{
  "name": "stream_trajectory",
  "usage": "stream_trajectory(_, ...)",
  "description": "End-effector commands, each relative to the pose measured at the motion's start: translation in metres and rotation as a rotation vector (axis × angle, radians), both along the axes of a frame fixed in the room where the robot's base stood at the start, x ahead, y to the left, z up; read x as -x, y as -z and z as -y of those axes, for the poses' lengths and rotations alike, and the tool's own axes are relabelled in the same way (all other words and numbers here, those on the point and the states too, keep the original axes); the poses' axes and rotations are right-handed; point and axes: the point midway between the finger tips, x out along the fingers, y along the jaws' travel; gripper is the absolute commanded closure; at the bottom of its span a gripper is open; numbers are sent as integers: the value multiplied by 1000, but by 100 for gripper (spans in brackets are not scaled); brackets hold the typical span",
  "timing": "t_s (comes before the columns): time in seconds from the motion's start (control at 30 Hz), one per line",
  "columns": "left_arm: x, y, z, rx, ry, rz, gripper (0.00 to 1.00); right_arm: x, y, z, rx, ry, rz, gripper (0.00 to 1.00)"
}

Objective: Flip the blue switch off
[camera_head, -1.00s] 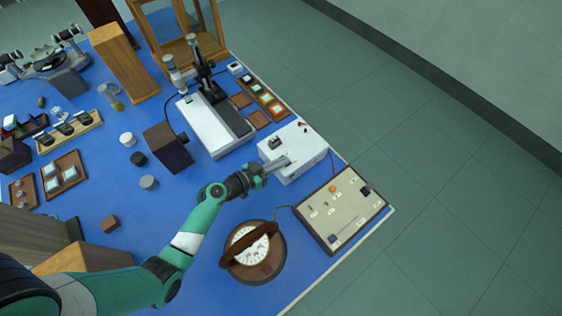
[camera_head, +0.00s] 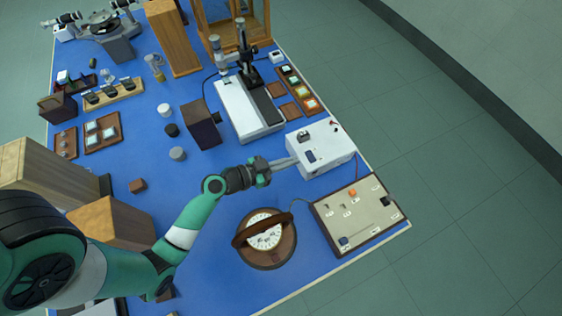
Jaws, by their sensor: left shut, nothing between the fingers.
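A white box (camera_head: 330,150) stands near the table's right edge. A small dark blue switch-like patch (camera_head: 311,156) shows on its top; its on or off position is too small to tell. My left gripper (camera_head: 294,161) is shut and empty. Its fingertips lie just left of the blue patch, at the box's left side; I cannot tell whether they touch the box. A beige panel (camera_head: 365,228) in front of the box also carries a small dark blue part (camera_head: 344,241) at its lower left and an orange knob (camera_head: 353,192). My right gripper is not in view.
A round dial instrument (camera_head: 283,250) with a dark handle stands in front of my left gripper, wired to the panel. A white and black microscope base (camera_head: 238,118) stands behind the box. A dark brown block (camera_head: 203,128) is at the left. Blue table top (camera_head: 225,262) is clear around the dial.

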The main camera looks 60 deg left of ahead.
Motion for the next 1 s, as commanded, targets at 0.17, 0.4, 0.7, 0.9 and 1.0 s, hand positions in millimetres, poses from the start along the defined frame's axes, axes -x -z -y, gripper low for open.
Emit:
stream_trajectory(0.17,25,-6,-2,0,-3,1,100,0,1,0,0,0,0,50)
stream_trajectory(0.4,31,-8,-1,-1,0,2,100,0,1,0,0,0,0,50)
stream_trajectory(0.7,30,-8,-1,-1,0,2,100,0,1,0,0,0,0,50)
stream_trajectory(0.9,28,-11,-1,-4,2,5,100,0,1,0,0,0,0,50)
stream_trajectory(1.0,12,-31,-3,-36,18,35,100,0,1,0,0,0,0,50)
